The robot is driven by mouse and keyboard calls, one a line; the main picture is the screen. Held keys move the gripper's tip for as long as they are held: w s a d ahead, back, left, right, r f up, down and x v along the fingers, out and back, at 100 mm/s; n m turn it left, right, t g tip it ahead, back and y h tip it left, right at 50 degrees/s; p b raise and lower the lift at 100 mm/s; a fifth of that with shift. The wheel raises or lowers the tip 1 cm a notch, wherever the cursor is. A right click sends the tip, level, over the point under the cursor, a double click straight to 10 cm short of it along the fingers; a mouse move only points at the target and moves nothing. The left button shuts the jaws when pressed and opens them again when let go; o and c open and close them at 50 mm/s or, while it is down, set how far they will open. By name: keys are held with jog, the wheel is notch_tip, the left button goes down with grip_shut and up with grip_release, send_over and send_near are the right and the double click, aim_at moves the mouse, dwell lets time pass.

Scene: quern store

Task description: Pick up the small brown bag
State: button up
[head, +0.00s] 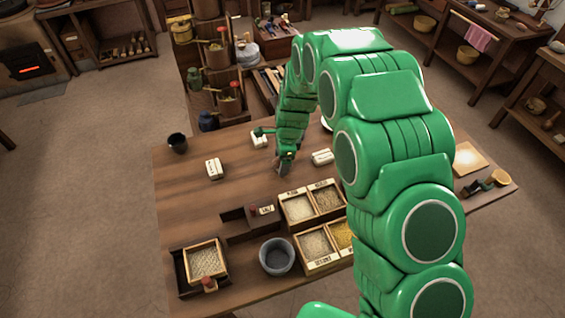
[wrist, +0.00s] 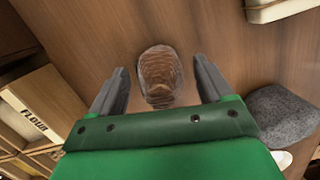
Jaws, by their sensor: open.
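A small brown bag (wrist: 160,75), rounded with a wrinkled brown top, stands on the wooden tabletop in the middle of the wrist view. My gripper (wrist: 162,88) is open, with one grey finger on each side of the bag. A gap of bare wood shows between the bag and each finger, and the near side of the bag reaches down to the palm edge in the picture. In the head view my gripper (head: 284,164) points down at the table's middle; the bag cannot be made out clearly there.
Grain bins (head: 313,243) stand in front of my gripper; a bin labelled FLOUR (wrist: 45,105) is at left in the wrist view. A grey stone (wrist: 282,114) lies to the right. Pale packets (head: 214,168) and a dark cup (head: 177,142) stand on the table (head: 180,200).

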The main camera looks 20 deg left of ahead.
jog(key=c, duration=1.2)
